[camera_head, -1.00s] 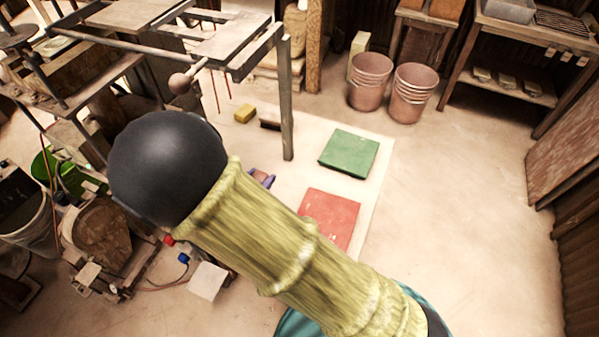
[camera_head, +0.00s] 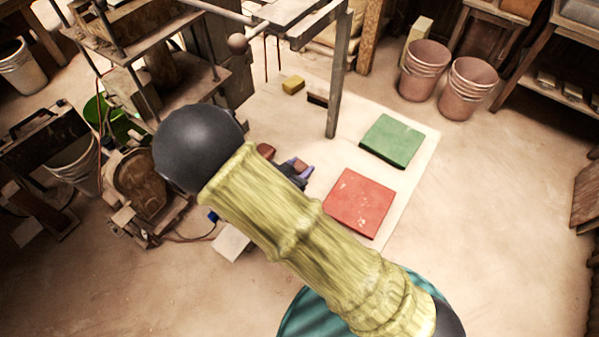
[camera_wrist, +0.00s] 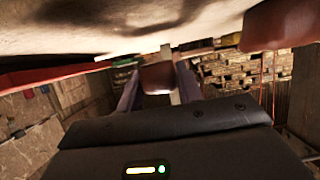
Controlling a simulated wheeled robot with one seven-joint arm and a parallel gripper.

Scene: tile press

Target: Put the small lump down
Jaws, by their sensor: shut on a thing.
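My gripper (camera_head: 298,167) shows just past my arm, low over the pale mat (camera_head: 330,150), left of the red tile. Its purple fingers are shut on a small red-brown lump (camera_head: 302,165). In the wrist view the lump (camera_wrist: 158,78) sits between the two fingers of my gripper (camera_wrist: 158,82). The mat fills the top of that view, close to the lump; I cannot tell if they touch. Another brown lump (camera_head: 265,150) lies left of my gripper, partly hidden by my arm. A brown lump also shows at the wrist view's upper right (camera_wrist: 272,28).
A red tile (camera_head: 360,202) and a green tile (camera_head: 392,140) lie on the mat to the right. A yellow block (camera_head: 293,85) and a dark brown bar (camera_head: 317,99) lie behind, near the press post (camera_head: 336,90). Stacked pots (camera_head: 425,70) stand at the back right.

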